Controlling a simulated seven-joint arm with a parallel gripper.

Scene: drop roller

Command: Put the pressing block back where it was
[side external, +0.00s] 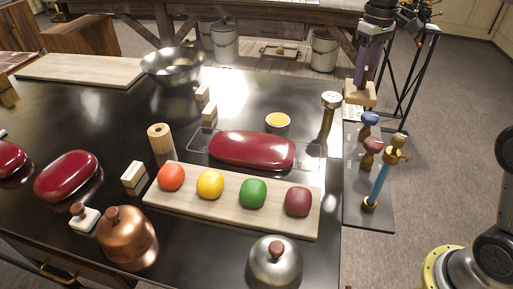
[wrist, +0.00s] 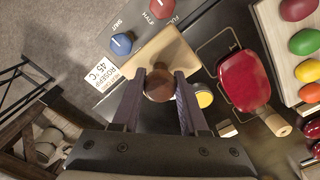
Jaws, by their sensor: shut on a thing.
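The pressing block is a pale wooden block (side external: 359,92) with a round brown knob on top. In the wrist view, the block (wrist: 172,55) shows beyond the knob (wrist: 159,84), which sits between my two fingers. My gripper (side external: 364,77) is shut on the knob and holds the block at the far right of the counter, near the far end of the control panel (side external: 369,214). In the wrist view, my gripper (wrist: 159,82) hides part of the block's near side. Whether the block's underside touches anything cannot be told.
The panel carries a blue knob (side external: 370,119), a red knob (side external: 373,146) and a blue-and-brass lever (side external: 380,180). Coloured balls sit on a board (side external: 232,212).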

